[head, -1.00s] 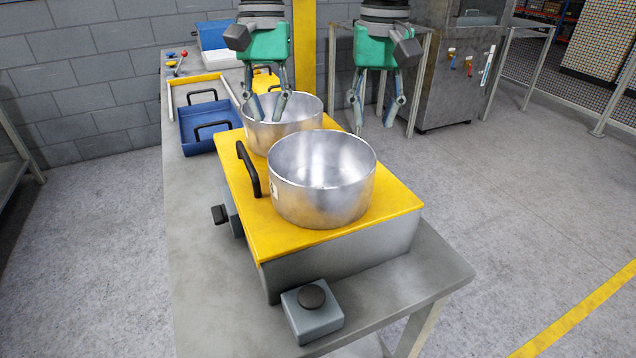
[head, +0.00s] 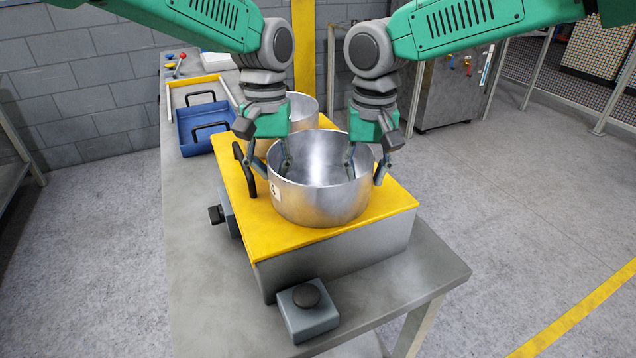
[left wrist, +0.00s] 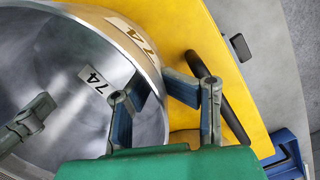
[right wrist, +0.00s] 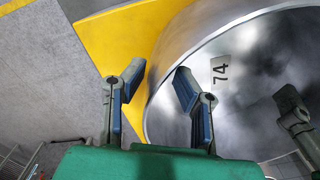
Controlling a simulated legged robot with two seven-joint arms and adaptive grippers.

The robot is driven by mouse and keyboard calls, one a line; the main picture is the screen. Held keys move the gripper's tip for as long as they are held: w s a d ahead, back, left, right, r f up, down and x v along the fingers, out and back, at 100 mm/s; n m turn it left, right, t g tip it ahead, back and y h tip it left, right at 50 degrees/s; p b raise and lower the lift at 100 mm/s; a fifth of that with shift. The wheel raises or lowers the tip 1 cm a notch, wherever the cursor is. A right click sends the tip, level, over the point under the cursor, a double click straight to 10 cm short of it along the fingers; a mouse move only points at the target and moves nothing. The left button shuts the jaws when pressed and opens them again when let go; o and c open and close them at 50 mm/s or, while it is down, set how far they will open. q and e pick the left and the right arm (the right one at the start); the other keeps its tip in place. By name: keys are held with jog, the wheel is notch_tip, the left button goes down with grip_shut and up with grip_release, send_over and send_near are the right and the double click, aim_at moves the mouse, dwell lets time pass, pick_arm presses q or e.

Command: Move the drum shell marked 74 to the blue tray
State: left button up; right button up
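The drum shell marked 74 (head: 318,203) is an open silver pot on the yellow-topped block. Its 74 label (left wrist: 97,81) shows inside the wall in the left wrist view, and a label (right wrist: 220,69) reads 74 in the right wrist view. My left gripper (head: 270,168) is open at the shell's left rim, one finger inside and one outside the wall. My right gripper (head: 365,168) is open astride the right rim likewise. I see no finger clearly pressing the wall. The blue tray (head: 197,118), with black handles, lies farther back on the left.
A second silver shell (head: 303,105) stands just behind, partly hidden by my arms. A black handle (head: 243,168) rises from the yellow top (head: 270,236) at left. A grey button box (head: 307,318) sits on the bench (head: 205,270) in front.

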aim_at(365, 146)
pick_arm(q)
grip_shut()
pick_arm(e)
jog(key=c, duration=0.3)
grip_shut()
pick_arm(q)
jog(key=shift+f, duration=0.1)
pick_arm(e)
jog(key=shift+a, duration=0.2)
pick_arm(q)
jog(key=shift+a, duration=0.1)
pick_arm(e)
jog(key=shift+w+a, duration=0.1)
jog(key=shift+r, duration=0.1)
